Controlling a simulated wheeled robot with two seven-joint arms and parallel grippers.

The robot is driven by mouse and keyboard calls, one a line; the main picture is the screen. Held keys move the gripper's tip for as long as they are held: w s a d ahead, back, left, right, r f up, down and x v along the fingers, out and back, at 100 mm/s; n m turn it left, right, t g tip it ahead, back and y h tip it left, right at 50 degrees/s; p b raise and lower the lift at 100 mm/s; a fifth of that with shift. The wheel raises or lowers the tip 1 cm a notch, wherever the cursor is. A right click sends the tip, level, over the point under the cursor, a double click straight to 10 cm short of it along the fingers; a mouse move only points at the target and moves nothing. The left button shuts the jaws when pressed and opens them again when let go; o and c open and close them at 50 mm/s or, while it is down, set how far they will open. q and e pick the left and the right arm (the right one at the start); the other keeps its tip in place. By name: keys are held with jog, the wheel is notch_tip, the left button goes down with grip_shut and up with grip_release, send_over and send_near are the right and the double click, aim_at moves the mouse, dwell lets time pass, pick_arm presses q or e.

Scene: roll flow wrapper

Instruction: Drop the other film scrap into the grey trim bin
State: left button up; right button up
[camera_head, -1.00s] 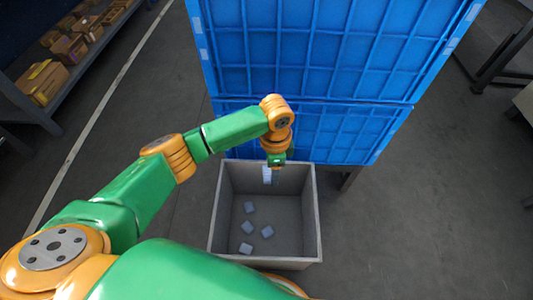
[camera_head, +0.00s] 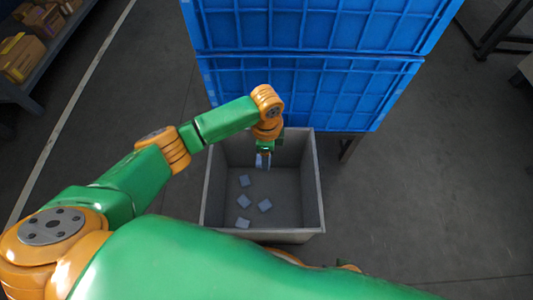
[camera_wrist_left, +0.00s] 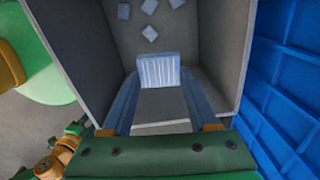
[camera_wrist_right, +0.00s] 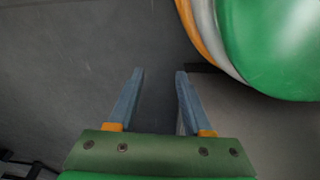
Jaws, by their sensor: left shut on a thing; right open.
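My left gripper (camera_head: 263,163) hangs over the inside of the grey trim bin (camera_head: 319,195), near its far wall. It is shut on a pale, ribbed film scrap (camera_wrist_left: 158,71), held between the fingertips in the left wrist view. In the head view the scrap is too small to tell apart from the fingers. The bin also shows in the left wrist view (camera_wrist_left: 215,45), with its floor below the scrap. Several small pale blue-grey pieces (camera_head: 243,201) lie on the bin floor. My right gripper (camera_wrist_right: 160,75) is open and empty above the grey floor.
Stacked blue crates (camera_head: 310,90) stand right behind the bin on a stand. A shelf with cardboard boxes (camera_head: 22,58) is at the far left. The floor right of the bin is clear.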

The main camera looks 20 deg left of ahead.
pick_arm(q)
jog(key=o, duration=1.4)
jog(key=shift+r, duration=0.45)
notch_tip(320, 180, up, 5)
jog(key=p, duration=0.3)
jog(key=shift+r, duration=0.6)
pick_arm(e)
jog(key=s+d, duration=0.2)
jog(key=shift+s+d, duration=0.2)
jog(key=shift+s, duration=0.15)
